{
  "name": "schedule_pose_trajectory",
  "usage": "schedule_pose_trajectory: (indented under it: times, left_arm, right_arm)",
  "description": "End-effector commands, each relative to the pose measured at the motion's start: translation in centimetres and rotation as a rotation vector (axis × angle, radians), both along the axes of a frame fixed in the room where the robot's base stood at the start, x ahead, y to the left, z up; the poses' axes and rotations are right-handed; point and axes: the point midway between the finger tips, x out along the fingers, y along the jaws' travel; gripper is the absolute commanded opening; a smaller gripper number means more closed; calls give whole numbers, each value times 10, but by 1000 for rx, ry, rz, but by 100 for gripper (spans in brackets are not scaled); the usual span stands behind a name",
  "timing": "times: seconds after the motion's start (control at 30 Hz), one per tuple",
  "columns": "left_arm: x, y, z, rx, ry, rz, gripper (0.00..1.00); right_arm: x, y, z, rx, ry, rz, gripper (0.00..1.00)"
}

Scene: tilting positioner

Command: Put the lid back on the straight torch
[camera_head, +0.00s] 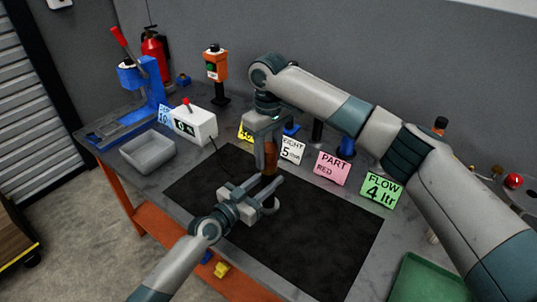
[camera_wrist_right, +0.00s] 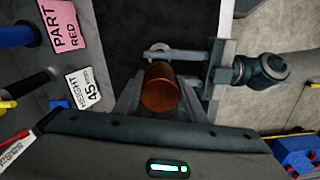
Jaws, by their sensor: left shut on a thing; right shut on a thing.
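My right gripper (camera_head: 267,150) reaches down over the black mat and is shut on a copper-brown cylinder, apparently the lid (camera_head: 270,158). The lid also shows from above in the right wrist view (camera_wrist_right: 160,88), between the two fingers. My left gripper (camera_head: 272,196) is shut, low over the mat, around a dark upright piece, apparently the torch (camera_head: 268,183). The lid is directly above the torch in the head view; I cannot tell whether they touch. A pale round end or ring (camera_wrist_right: 158,50) shows beside the left fingers in the wrist view. Most of the torch is hidden.
Pink (camera_head: 332,168) and green (camera_head: 382,189) cards line the back. A green tray (camera_head: 428,280) is front right. The black mat's front is clear.

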Motion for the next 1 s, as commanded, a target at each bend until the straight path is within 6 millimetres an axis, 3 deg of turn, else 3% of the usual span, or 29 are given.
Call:
schedule_pose_trajectory:
  times: [0.07, 0.1, 0.17, 0.53, 1.0]
  left_arm:
    - [0, 0, 0, 1, -1, 0, 0]
    - [0, 0, 0, 1, -1, 0, 0]
    - [0, 0, 0, 1, -1, 0, 0]
    - [0, 0, 0, 0, 0, 0, 0]
    - [0, 0, 0, 0, 0, 0, 0]
  right_arm:
    - [0, 0, 0, 1, -1, 2, 10]
    - [0, 0, 0, 1, -1, 2, 44]
    - [0, 0, 1, 1, -1, 3, 56]
    - [0, 0, 4, 1, -1, 5, 56]
    - [0, 1, 45, 1, -1, 5, 56]
